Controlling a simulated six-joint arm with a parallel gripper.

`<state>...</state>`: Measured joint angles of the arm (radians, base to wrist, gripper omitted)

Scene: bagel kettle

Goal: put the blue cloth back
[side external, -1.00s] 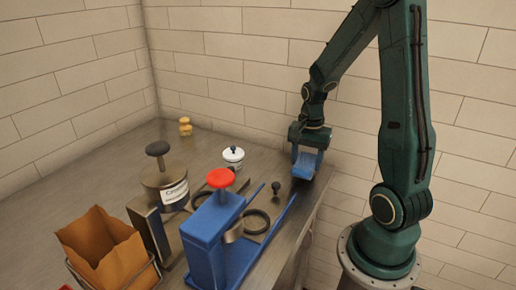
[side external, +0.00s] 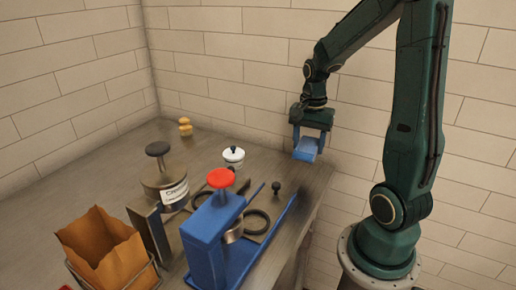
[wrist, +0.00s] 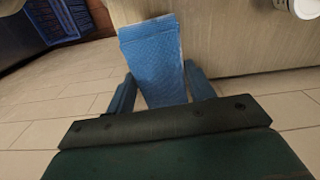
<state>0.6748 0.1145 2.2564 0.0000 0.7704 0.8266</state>
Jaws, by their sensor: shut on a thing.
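The blue cloth (side external: 306,149) is between the fingers of my gripper (side external: 311,146), near the counter's right end in the side external view. My gripper is shut on it. In the wrist view the cloth (wrist: 153,62) is a flat, textured blue piece that reaches out past the fingers of my gripper (wrist: 160,88). It lies partly over the counter edge, with floor tiles showing beneath. I cannot tell whether the cloth touches the counter.
A blue press with a red knob (side external: 221,178) stands on the counter at the front. A steel canister (side external: 165,180), a white lidded pot (side external: 233,156) and a brown paper bag (side external: 103,247) stand nearby. Bare counter (side external: 300,170) lies near the right edge.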

